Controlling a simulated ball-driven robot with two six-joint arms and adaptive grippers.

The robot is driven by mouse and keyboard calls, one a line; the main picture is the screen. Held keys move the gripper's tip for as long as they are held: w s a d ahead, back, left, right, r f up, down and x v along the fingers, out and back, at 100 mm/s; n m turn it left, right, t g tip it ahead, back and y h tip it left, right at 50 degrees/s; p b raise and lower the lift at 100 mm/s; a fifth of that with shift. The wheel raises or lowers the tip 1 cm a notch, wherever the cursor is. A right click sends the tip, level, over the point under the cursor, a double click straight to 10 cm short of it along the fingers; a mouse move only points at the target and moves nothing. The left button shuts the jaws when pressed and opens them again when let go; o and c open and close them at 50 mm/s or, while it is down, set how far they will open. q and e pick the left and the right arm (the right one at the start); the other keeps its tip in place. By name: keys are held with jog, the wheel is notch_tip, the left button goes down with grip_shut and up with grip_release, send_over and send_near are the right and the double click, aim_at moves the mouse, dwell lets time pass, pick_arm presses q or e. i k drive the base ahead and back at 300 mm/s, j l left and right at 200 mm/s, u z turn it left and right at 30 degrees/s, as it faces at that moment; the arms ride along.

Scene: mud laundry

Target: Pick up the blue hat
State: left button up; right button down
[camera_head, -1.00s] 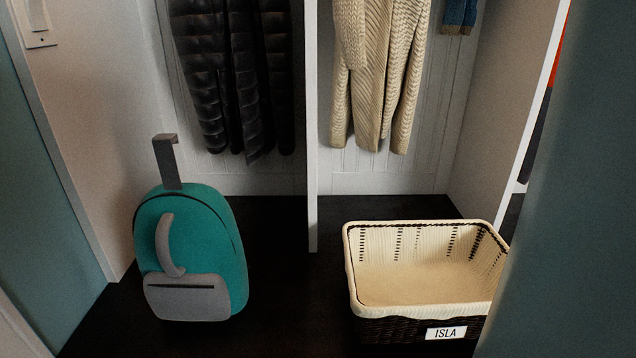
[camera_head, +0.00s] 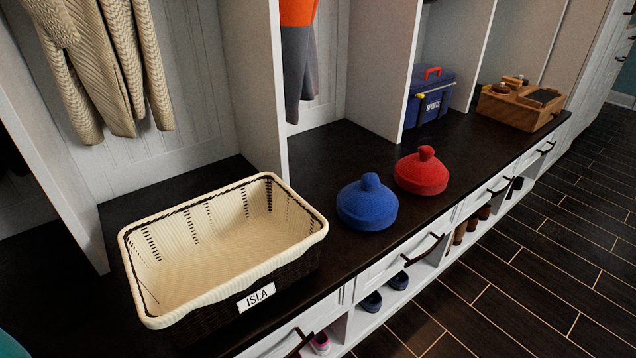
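The blue hat (camera_head: 367,205) sits on the dark bench top, right of the wicker basket. It is a rounded dome with a knob on top and stands upright. A red hat (camera_head: 421,172) of the same shape sits just behind and to the right of it, close beside it. Neither of my grippers is in view.
The open, empty-looking basket (camera_head: 300,218) labelled ISLA stands left of the blue hat. A blue box (camera_head: 430,98) and a wooden caddy (camera_head: 518,108) stand farther right on the bench (camera_head: 318,160). White dividers rise behind. Drawers and shoe cubbies lie below; the floor at right is clear.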

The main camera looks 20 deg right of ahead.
aim_at(366, 204)
jog(key=z, duration=0.9)
jog(key=l+u, duration=0.1)
jog(key=u, duration=0.5)
jog(key=i+l+u, duration=0.25)
jog(key=l, duration=0.2)
jog(key=l+u, duration=0.3)
jog(key=i+l+u, duration=0.1)
jog(key=l+u, duration=0.15)
jog(key=l, duration=0.35)
